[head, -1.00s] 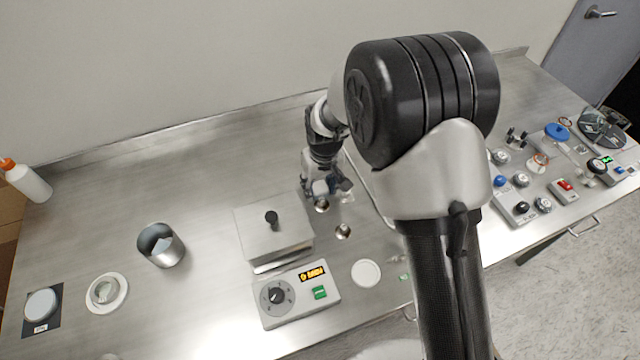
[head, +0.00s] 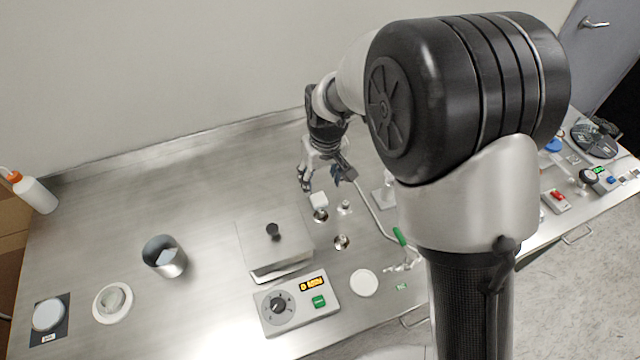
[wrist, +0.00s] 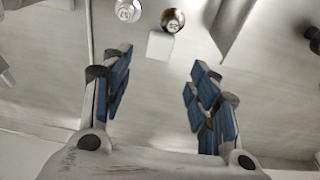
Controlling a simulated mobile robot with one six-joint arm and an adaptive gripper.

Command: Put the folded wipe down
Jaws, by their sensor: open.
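The folded wipe (head: 319,200) is a small white square lying flat on the steel bench, just behind a small round metal piece. It also shows in the wrist view (wrist: 160,46), at the top centre beyond my fingertips. My gripper (head: 325,178) is open and empty, raised above the bench just behind the wipe. In the wrist view my gripper (wrist: 160,66) has its blue-padded fingers wide apart, with bare bench between them. The fingers do not appear to touch the wipe.
Small round metal pieces (head: 341,242) stand near the wipe. A lidded steel box (head: 275,252) and a dial controller (head: 291,305) are to the left. A green-handled tool (head: 398,237) is to the right. The back left bench is clear.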

